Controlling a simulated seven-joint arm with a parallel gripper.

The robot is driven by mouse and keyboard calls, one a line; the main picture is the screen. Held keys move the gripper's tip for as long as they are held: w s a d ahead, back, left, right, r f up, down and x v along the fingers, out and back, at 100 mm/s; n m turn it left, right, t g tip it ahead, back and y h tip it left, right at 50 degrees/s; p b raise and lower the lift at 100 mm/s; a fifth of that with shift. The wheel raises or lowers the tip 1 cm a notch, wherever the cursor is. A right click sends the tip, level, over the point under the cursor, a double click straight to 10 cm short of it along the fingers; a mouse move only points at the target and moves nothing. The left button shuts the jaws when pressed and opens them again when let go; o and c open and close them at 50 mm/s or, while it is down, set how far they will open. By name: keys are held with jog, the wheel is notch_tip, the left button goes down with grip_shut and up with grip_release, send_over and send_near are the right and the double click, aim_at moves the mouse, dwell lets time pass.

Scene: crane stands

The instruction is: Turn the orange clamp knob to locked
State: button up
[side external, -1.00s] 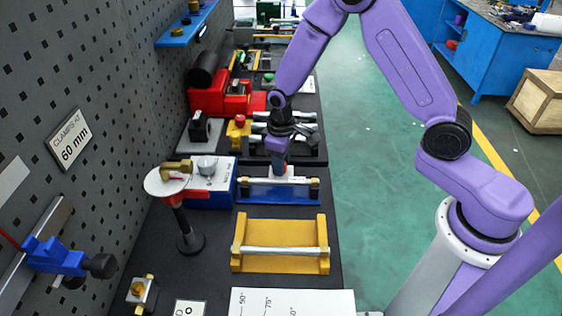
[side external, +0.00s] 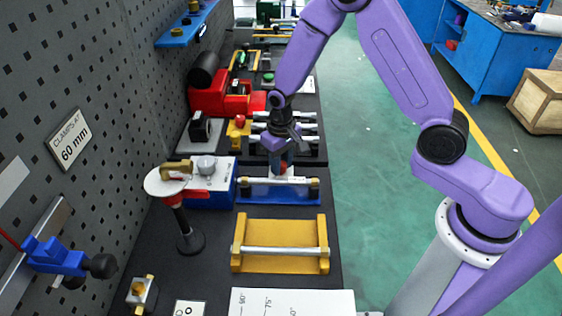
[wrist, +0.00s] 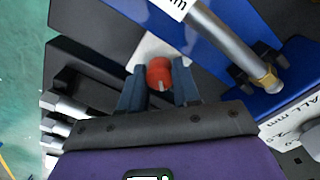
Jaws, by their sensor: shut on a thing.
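The orange clamp knob (wrist: 158,71) sits between the two fingers of my gripper (wrist: 159,82) in the wrist view, on a pale plate (wrist: 150,46). A small light mark shows on the knob's near face. In the side view my gripper (side external: 280,157) points down over the blue stand (side external: 279,195), and a bit of the orange knob (side external: 283,166) shows below the hand. The fingers are shut on the knob. The hand hides much of it in the side view. I cannot read any lock marking.
A metal bar in the blue stand (wrist: 225,38) runs beside the knob. The yellow stand (side external: 280,262) is nearer the camera. A blue box with a white top (side external: 211,180) and a round-topped post (side external: 187,235) stand left. Several silver bars (side external: 285,130) lie behind.

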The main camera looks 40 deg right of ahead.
aim_at(283, 165)
jog(key=shift+s, duration=0.1)
jog(key=o, duration=1.1)
jog(key=shift+c, duration=0.2)
notch_tip(283, 165, up, 18)
jog(key=shift+f, duration=0.25)
jog(key=s+d+n, duration=0.2)
jog(key=s+n, duration=0.4)
jog(key=s, duration=0.8)
jog(key=s+d+n, duration=0.2)
jog(key=s+n, duration=0.4)
jog(key=s, duration=0.8)
jog(key=shift+s+n, duration=0.4)
